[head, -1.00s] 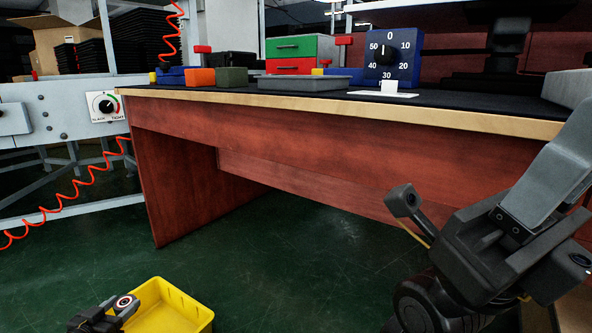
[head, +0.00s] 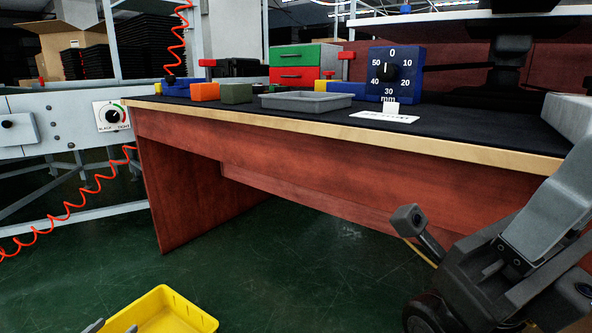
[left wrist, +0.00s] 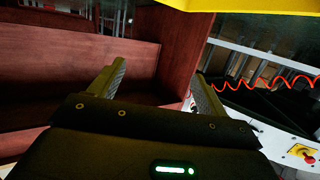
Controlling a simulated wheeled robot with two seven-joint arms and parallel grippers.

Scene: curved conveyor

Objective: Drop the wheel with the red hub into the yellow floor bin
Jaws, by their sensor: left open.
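The yellow floor bin (head: 185,314) stands on the green floor at the bottom left of the head view, cut off by the frame's lower edge. My left gripper (head: 113,328) is open at the bin's left side, with only its fingertips showing. In the left wrist view my left gripper (left wrist: 157,85) has its fingers apart with nothing between them. A yellow surface (left wrist: 260,5), likely the bin, crosses the top of that view. The wheel with the red hub is not visible now; the bin's floor is mostly out of frame. My right gripper's fingers do not show.
A red-brown workbench (head: 330,185) stands behind the bin, with a grey tray (head: 305,102), a blue dial block (head: 395,75) and coloured blocks on top. A red coiled cord (head: 68,215) hangs at left.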

